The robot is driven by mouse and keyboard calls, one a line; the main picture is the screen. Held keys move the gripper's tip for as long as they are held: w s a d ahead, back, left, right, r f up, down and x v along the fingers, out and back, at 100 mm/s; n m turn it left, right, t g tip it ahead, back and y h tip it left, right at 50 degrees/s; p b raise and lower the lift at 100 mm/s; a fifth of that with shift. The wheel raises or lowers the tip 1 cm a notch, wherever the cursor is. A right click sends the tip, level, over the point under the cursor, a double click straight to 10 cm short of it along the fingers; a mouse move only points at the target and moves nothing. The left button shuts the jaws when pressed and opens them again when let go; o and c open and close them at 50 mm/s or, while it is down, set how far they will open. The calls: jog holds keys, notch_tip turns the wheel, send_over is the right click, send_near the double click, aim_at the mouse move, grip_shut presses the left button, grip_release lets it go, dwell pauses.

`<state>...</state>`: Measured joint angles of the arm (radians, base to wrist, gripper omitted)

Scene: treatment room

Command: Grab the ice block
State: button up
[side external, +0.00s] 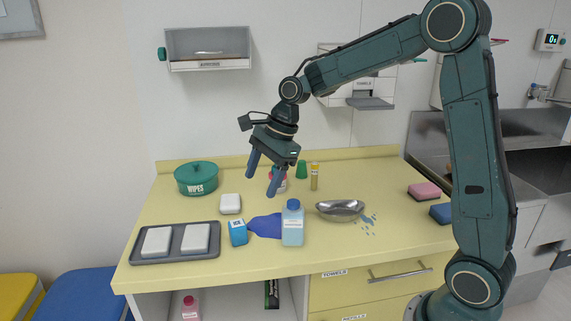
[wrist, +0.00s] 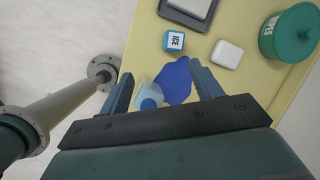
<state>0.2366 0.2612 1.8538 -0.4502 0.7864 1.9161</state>
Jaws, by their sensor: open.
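The ice block (side external: 238,232) is a small blue-and-white cube labelled ICE. It sits on the yellow counter beside the grey tray, just left of a blue flat cloth or glove. In the wrist view the ice block (wrist: 174,40) is at the top middle, beyond my fingertips. My gripper (side external: 262,179) is open and empty, fingers pointing down, above the counter and clearly apart from the ice block. In the wrist view my gripper (wrist: 160,72) has its fingers spread wide, with the blue cloth and a bottle showing between them.
A blue-capped bottle (side external: 292,226) stands right of the blue cloth (side external: 265,226). A grey tray (side external: 176,257) holds two white pads. A white block (side external: 230,204) and green wipes tub (side external: 196,180) stand behind. A metal bowl (side external: 340,211) and sponges (side external: 424,191) are to the right.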

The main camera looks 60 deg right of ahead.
aim_at(238, 223)
jog(key=w+f+m, duration=0.2)
jog(key=w+d+f+m, duration=0.1)
jog(key=w+f+m, duration=0.1)
jog(key=shift+d+f+y, duration=0.15)
jog(key=shift+d+y, duration=0.05)
jog(key=shift+y, duration=0.2)
jog(key=shift+f, duration=0.1)
jog(key=x, duration=0.8)
jog(key=shift+s+a+f, duration=0.15)
jog(key=shift+f, duration=0.1)
jog(key=shift+g, duration=0.3)
jog(key=shift+w+x, duration=0.2)
jog(key=shift+x, duration=2.35)
jog(key=shift+a, duration=0.1)
